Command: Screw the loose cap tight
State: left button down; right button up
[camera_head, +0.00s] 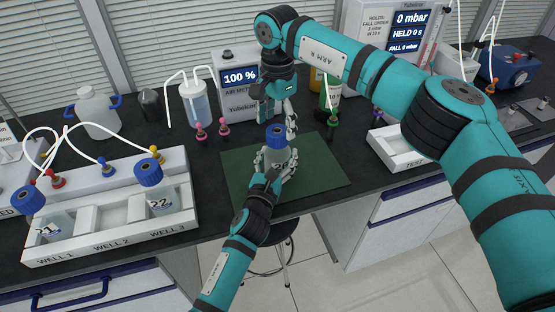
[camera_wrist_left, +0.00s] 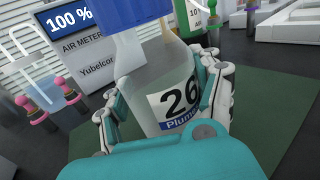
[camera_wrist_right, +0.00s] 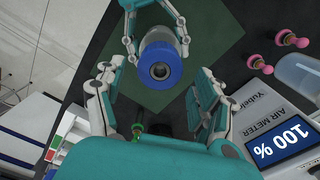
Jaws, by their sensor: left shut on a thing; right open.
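A clear bottle labelled 26 (camera_wrist_left: 172,95) stands upright on the green mat (camera_head: 235,180), and its blue cap (camera_head: 277,135) sits on top. The cap also shows from above in the right wrist view (camera_wrist_right: 160,65), with a dark round opening in its middle. My left gripper (camera_head: 275,165) is shut around the bottle's body below the cap. My right gripper (camera_head: 278,110) is open and empty, just behind and above the cap. In the right wrist view its fingers (camera_wrist_right: 155,105) are spread wide, with the cap beyond and between them. The cap's thread is hidden.
A white rack (camera_head: 110,205) with bottles 21 and 22 stands at the left. The air meter (camera_head: 240,85) reads 100 % behind the mat. Pink stoppers (camera_head: 212,130) and a green one (camera_head: 333,132) stand near the mat. A white tray (camera_head: 395,150) is at the right.

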aim_at(277, 134)
jog(key=shift+f, duration=1.9)
jog(key=shift+c, duration=0.3)
jog(key=c, duration=1.2)
jog(key=m, duration=0.6)
jog(key=shift+m, duration=0.3)
jog(key=m, duration=1.4)
jog(key=shift+m, duration=0.3)
jog(key=m, duration=0.5)
jog(key=shift+m, duration=0.3)
jog(key=o, duration=1.4)
jog(key=shift+c, duration=0.2)
